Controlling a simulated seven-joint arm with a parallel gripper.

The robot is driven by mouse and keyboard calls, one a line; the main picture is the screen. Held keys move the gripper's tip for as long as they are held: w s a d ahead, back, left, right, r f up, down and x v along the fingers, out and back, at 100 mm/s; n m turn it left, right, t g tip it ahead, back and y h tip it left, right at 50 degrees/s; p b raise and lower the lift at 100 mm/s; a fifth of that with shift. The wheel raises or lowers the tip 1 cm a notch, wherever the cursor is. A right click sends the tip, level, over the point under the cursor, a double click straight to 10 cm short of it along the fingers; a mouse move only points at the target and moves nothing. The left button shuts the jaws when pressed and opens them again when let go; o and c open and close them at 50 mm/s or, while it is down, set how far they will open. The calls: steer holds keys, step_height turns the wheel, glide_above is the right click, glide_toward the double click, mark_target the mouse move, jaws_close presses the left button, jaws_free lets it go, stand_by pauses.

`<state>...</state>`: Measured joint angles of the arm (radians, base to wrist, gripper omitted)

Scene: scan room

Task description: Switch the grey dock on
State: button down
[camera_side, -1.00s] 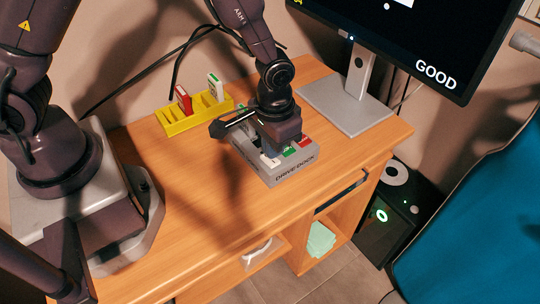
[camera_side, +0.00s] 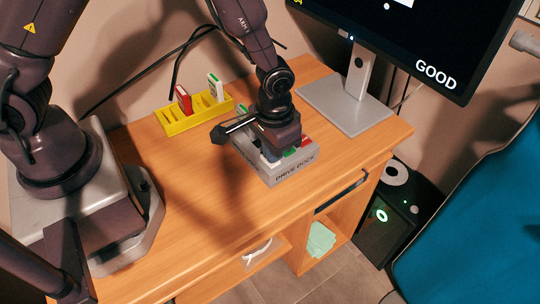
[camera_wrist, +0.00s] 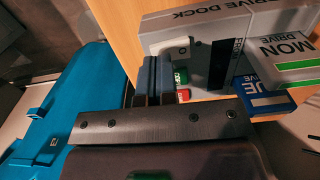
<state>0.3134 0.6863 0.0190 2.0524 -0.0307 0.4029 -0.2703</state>
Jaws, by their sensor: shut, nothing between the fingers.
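The grey dock (camera_side: 291,178), lettered DRIVE DOCK on its front, sits on the wooden desk. My gripper (camera_wrist: 157,62) is shut and empty, its two dark fingers side by side against the dock's edge in the wrist view. The dock (camera_wrist: 200,18) fills the upper right there, with a small round mark (camera_wrist: 182,50) on its top beside the fingers. Whether the fingertips touch the dock I cannot tell. In the side view my gripper (camera_side: 270,150) is low over the dock and hides much of its top.
A drive lettered MON (camera_wrist: 288,50) and a blue drive (camera_wrist: 262,95) are at the dock. A yellow rack (camera_side: 180,124) holds a red drive (camera_side: 183,98) and a white-green one (camera_side: 215,87). The monitor (camera_side: 420,45) reads GOOD. The desk's front left is clear.

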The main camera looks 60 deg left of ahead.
steer(key=shift+f, duration=0.6)
steer(key=shift+r, duration=3.55)
steer(key=shift+s, duration=0.1)
steer(key=shift+s+a+f+m+g, duration=0.1)
steer(key=shift+s+a+m+g, duration=0.1)
steer(key=shift+s, duration=0.2)
steer(key=shift+s+a+f+m+g, duration=0.1)
steer(key=shift+s+g, duration=0.1)
steer(key=shift+s, duration=0.2)
steer(key=s+r, duration=0.1)
steer(key=r, duration=0.1)
step_height(320, 180, up, 10)
steer(key=t, duration=0.1)
glide_above(265, 167)
steer(key=s+a, duration=0.5)
steer(key=s, duration=0.1)
steer(key=s+a+r+t, duration=0.5)
steer(key=s+r, duration=0.1)
steer(key=r, duration=0.4)
steer(key=shift+s+r, duration=0.25)
steer(key=shift+r, duration=0.1)
